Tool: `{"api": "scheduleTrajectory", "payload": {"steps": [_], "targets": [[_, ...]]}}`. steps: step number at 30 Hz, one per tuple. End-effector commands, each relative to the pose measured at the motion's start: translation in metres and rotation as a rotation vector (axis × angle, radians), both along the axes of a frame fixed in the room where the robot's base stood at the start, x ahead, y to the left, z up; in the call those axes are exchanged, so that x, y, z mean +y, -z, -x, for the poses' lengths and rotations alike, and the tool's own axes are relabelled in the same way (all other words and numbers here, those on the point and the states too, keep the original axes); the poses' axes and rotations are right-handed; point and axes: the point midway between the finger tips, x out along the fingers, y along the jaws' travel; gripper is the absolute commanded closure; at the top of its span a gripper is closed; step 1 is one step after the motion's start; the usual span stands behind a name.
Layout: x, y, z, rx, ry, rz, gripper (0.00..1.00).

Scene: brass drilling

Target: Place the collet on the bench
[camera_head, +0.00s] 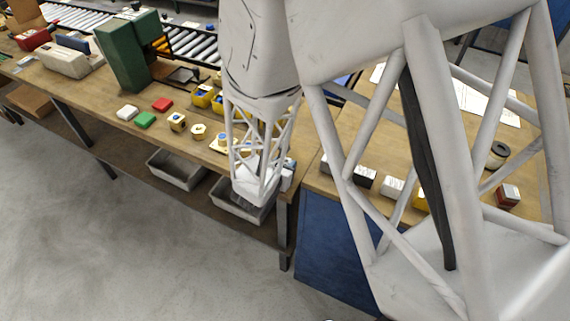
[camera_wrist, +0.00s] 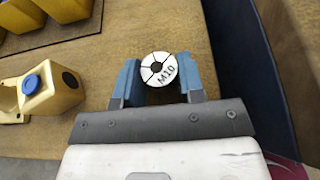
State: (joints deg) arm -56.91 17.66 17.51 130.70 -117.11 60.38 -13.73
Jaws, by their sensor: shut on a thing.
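The collet (camera_wrist: 159,66) is a small white disc with dark slots and "M10" printed on it. In the wrist view it sits between the two blue fingers of my gripper (camera_wrist: 158,80), which is shut on it. The wooden bench (camera_wrist: 120,40) lies beneath the collet in that view, close to its edge. I cannot tell whether the collet touches the bench top or hangs above it. In the head view the bench (camera_head: 85,85) runs from upper left to the centre, and my arm hides most of the gripper and the collet.
A yellow block with a blue round top (camera_wrist: 38,88) lies left of my gripper, with yellow bins (camera_wrist: 65,8) beyond. A dark blue panel (camera_wrist: 240,60) is to the right.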

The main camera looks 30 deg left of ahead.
Motion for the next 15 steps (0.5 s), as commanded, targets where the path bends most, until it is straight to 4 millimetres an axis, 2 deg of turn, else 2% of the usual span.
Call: {"api": "scheduleTrajectory", "payload": {"steps": [11, 12, 15], "targets": [[0.0001, 0.0022, -0.0001, 0.000, 0.000, 0.000, 0.91], [0.0002, 0.0023, -0.0001, 0.000, 0.000, 0.000, 0.61], [0.0001, 0.0022, -0.0001, 0.000, 0.000, 0.000, 0.46]]}}
